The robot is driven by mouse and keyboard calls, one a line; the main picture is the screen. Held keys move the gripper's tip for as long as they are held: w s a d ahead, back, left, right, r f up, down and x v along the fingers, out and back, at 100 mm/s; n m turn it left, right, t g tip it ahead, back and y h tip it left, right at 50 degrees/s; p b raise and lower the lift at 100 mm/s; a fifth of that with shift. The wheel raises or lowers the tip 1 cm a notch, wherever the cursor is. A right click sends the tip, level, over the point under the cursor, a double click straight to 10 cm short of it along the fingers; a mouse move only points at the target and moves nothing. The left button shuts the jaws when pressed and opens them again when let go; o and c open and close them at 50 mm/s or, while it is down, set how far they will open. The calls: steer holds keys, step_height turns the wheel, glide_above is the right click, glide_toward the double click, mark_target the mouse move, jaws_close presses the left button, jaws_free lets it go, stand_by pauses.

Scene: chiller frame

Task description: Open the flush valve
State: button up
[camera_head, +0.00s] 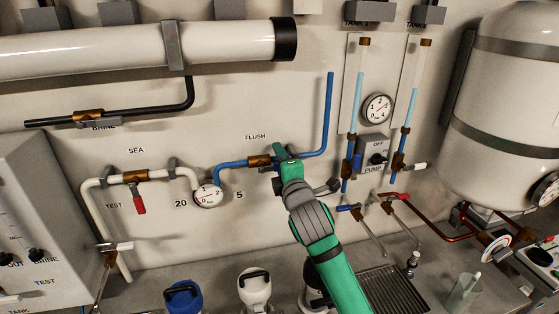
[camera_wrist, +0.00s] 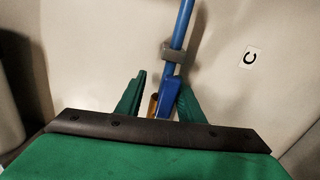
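The flush valve has a brass body (camera_head: 259,160) on the blue pipe (camera_head: 231,164), below the FLUSH label. My green gripper (camera_head: 283,158) is at the valve's right side and hides its handle in the head view. In the wrist view, the blue handle (camera_wrist: 170,97) stands between the two spread fingers of my gripper (camera_wrist: 160,97). The handle is nearer the right finger; whether they touch I cannot tell. A gap with a bit of brass (camera_wrist: 153,105) shows beside the left finger.
The blue pipe rises at the right, near the pump switch box (camera_head: 373,153). A red-handled test valve (camera_head: 139,204) is further left. Bottles and a drain grate (camera_head: 385,290) are on the counter below.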

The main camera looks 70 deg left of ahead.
steer(key=shift+f, duration=0.1)
steer(key=s+d, duration=0.2)
steer(key=d, duration=0.8)
steer(key=shift+d, duration=0.3)
